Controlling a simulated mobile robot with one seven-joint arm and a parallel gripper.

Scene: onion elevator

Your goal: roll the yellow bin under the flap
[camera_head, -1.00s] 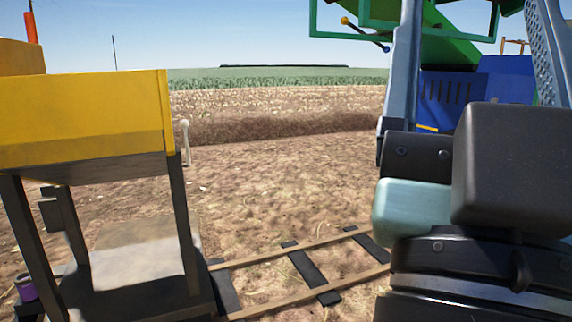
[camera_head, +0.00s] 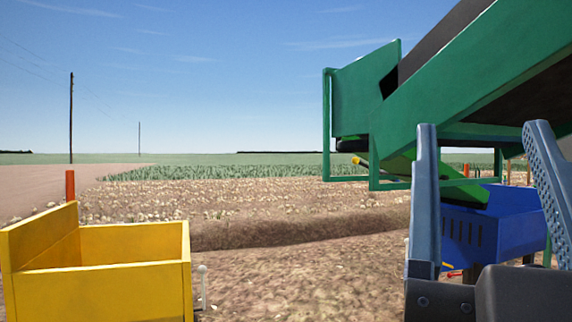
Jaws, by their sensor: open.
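The yellow bin (camera_head: 105,293) is at the lower left, with its open top and inner walls showing. Its lower part is cut off by the picture's bottom edge. A white handle (camera_head: 203,288) stands beside its right side. The light-green sloping flap (camera_head: 445,181) hangs below the green elevator's head (camera_head: 365,90) at right, with its lower end above a blue bin (camera_head: 490,229). My gripper (camera_head: 482,125) is at the right, fingers apart and pointing up, with nothing between the tips. It is well apart from the yellow bin.
A yellow-tipped lever (camera_head: 360,161) is near the elevator's head. A green frame (camera_head: 327,125) projects to its left. An orange post (camera_head: 70,186) stands behind the yellow bin. Bare soil (camera_head: 300,275) lies open between the bin and my gripper.

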